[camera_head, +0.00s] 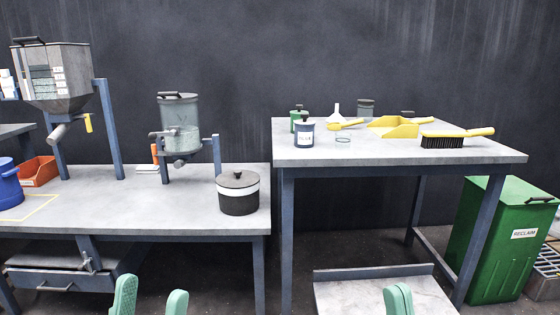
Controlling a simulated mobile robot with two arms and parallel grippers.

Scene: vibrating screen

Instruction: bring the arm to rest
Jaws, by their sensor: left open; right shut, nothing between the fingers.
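My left gripper (150,299) shows at the bottom edge, left of the middle. Its two green fingers stand apart with nothing between them. It is in front of the lower left table (130,212). My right gripper (398,300) shows at the bottom edge, right of the middle. Its green fingers are together with nothing held. It appears in front of a low grey-topped surface with a raised back edge (372,273). The arms behind both grippers are out of view.
A black lidded pot (238,200) stands near the lower table's right end, with hoppers behind it. The higher right table (350,158) holds a yellow scoop (393,127), a brush (455,138) and jars. A green reclaim bin (500,240) stands at the right.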

